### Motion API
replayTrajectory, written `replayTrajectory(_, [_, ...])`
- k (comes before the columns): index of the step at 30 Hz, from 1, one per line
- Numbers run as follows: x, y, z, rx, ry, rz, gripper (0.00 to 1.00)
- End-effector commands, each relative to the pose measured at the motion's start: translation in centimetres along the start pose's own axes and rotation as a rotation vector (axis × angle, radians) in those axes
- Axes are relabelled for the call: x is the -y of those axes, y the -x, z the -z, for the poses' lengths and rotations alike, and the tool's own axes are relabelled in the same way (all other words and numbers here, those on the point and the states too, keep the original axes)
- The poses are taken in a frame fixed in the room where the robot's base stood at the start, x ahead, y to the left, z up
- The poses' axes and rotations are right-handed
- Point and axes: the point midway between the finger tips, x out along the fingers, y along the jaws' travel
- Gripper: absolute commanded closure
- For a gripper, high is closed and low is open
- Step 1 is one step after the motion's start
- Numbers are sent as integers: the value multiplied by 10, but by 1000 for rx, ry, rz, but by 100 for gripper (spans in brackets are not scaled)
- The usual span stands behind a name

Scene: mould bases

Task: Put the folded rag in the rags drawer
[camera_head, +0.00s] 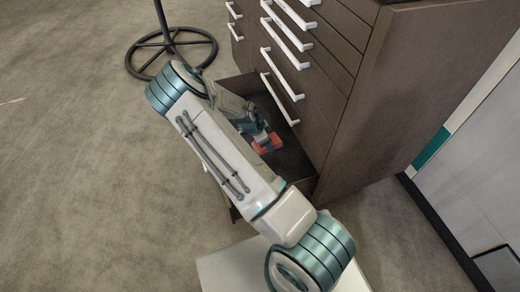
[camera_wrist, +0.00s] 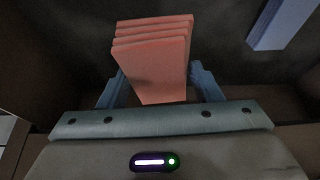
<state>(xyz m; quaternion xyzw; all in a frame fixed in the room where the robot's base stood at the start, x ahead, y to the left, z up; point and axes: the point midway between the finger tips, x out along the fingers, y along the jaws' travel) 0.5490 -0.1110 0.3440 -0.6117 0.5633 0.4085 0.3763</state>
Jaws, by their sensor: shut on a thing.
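The folded rag (camera_wrist: 150,70) is salmon-red and layered, and it sits between the two fingers of my gripper (camera_wrist: 150,88) in the wrist view. My gripper is shut on it. In the head view the rag (camera_head: 266,143) shows as a small red patch at the end of my gripper (camera_head: 262,138), over the dark inside of an open drawer (camera_head: 292,160) low in the brown cabinet. My arm hides part of that drawer. I cannot tell whether the rag touches the drawer floor, and no label is readable.
The brown cabinet (camera_head: 400,75) has several closed drawers with white handles above the open one. A blue-grey object (camera_wrist: 280,22) shows at the upper right in the wrist view. A round black stand base (camera_head: 171,52) is on the carpet at the back left. Carpet at left is clear.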

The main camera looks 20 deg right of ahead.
Motion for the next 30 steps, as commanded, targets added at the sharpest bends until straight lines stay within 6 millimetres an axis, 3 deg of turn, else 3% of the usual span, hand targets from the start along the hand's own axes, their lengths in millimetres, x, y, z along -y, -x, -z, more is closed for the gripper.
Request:
replayTrajectory(7, [-1, -44, -18, 0, 1, -2, 64])
replayTrajectory(18, [0, -85, -35, 0, 2, 0, 64])
replayTrajectory(30, [0, -91, -38, 0, 2, 0, 64])
